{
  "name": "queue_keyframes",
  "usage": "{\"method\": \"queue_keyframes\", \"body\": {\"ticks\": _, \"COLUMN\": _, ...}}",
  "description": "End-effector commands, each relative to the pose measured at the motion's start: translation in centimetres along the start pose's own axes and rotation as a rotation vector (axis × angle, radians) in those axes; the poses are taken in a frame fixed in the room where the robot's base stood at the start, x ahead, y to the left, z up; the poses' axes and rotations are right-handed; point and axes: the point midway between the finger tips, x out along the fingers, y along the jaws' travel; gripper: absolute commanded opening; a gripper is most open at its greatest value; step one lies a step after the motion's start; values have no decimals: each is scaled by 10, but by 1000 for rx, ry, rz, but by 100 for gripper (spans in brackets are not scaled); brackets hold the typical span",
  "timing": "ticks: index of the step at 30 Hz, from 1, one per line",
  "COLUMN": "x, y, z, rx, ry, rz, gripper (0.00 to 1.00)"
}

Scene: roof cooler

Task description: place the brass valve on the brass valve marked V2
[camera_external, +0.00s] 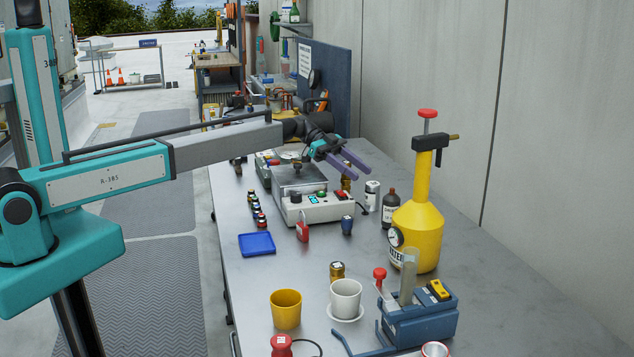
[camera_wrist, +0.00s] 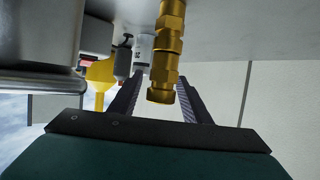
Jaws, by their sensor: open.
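A brass valve (camera_wrist: 166,50) with hexagonal sections stands out from the bench surface in the wrist view. Its free end lies between the two fingers of my gripper (camera_wrist: 160,80), with a gap visible at the left finger. In the external view, my gripper (camera_external: 356,168) is open over the bench, beside the grey-white device. Part of a brass piece (camera_external: 346,183) shows just below the fingers there. Another short brass-coloured piece (camera_external: 337,270) stands near the white cup. I cannot read a V2 mark on either.
The grey-white device (camera_external: 312,207) stands left of the gripper. A white canister (camera_external: 371,195), a dark bottle (camera_external: 390,208) and a tall yellow flask (camera_external: 418,225) stand to the right. A blue tray (camera_external: 257,244) lies at the left edge.

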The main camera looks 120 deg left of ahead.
Motion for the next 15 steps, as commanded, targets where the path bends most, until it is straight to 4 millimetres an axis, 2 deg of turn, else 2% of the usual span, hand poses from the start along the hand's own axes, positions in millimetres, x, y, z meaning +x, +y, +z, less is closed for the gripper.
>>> {"method": "queue_keyframes", "body": {"ticks": 8, "x": -34, "y": 0, "z": 2, "rx": 1, "ry": 0, "rz": -2, "gripper": 44}}
{"method": "queue_keyframes", "body": {"ticks": 15, "x": -73, "y": -1, "z": 2, "rx": 0, "ry": 0, "rz": -3, "gripper": 44}}
